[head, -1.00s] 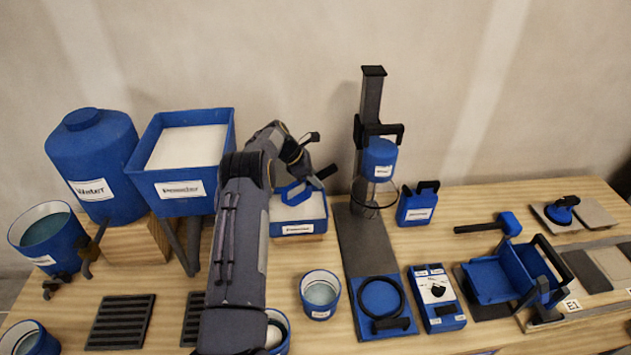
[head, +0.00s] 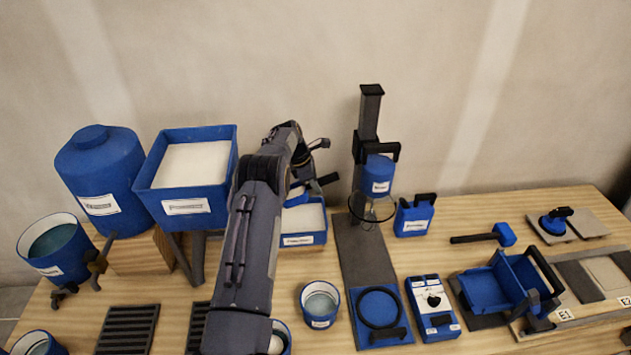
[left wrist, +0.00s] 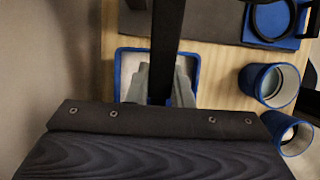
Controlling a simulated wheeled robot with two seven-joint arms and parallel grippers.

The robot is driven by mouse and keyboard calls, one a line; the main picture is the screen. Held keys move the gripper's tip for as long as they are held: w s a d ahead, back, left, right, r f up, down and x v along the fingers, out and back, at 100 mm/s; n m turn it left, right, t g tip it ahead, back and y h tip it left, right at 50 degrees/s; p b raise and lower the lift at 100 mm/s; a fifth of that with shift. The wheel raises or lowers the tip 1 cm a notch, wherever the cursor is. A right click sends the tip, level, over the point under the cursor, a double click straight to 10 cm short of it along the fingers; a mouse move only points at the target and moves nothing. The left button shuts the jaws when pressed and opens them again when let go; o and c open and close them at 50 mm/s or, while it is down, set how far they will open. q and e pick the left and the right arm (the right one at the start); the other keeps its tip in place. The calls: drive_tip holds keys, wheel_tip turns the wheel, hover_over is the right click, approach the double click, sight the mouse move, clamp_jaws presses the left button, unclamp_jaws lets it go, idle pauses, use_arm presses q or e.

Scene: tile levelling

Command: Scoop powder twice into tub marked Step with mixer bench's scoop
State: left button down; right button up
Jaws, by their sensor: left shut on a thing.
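My left gripper (head: 308,183) is shut on the scoop. Its black handle (head: 327,180) sticks out to the right, and the blue bowl (head: 297,197) is at the left side of the powder tray. In the left wrist view the black handle (left wrist: 166,40) runs between my grey fingers (left wrist: 160,85). The blue tray (head: 304,240) holds white powder (head: 308,217). I cannot tell whether the bowl touches the powder or has any in it. A blue tub (head: 320,305) with a small unreadable label stands in front; another tub (head: 282,340) is partly behind my arm. My right gripper is out of view.
A mixer stand (head: 370,140) rises right of the tray. A control box (head: 432,307) and a blue jug (head: 415,215) are further right. A water tank (head: 100,175) and a raised powder hopper (head: 185,190) stand left.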

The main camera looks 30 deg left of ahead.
use_arm(q)
drive_tip(key=shift+d+r+g+y+p, duration=0.1)
drive_tip(key=shift+r+g+y+p, duration=0.55)
drive_tip(key=shift+g+y+p, duration=0.45)
drive_tip(key=shift+y, duration=0.5)
